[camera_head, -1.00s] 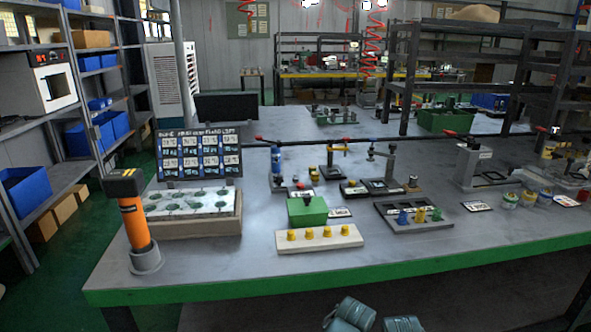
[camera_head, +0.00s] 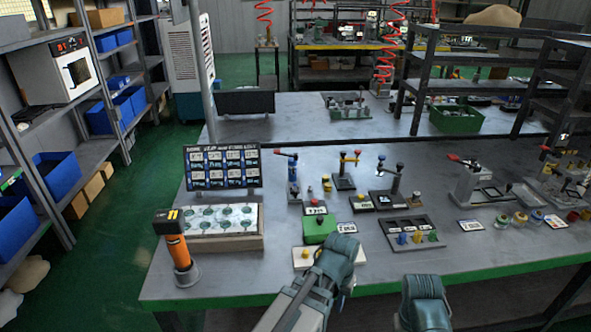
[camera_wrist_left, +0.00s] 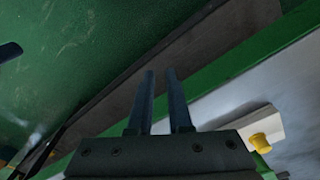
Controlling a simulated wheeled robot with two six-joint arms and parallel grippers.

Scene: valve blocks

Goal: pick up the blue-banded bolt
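The most likely blue-banded bolt (camera_head: 402,239) is a small blue piece in the dark tray (camera_head: 446,246), left of a yellow and a green one. Its band is too small to make out. My left arm reaches up over the front of the bench, left of that tray; its fingers cannot be made out in the head view. In the left wrist view my left gripper (camera_wrist_left: 161,78) has two dark fingers apart, with nothing between them, seen against the bench edge and floor. My right arm is at the bottom right; its gripper is not visible.
A white block (camera_head: 298,266) with a yellow peg (camera_head: 305,253) lies partly behind my left arm. A green box (camera_head: 318,229), an orange scanner (camera_head: 177,250) and a sign board (camera_head: 221,167) stand nearby. The green bench edge (camera_head: 230,297) runs along the front.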

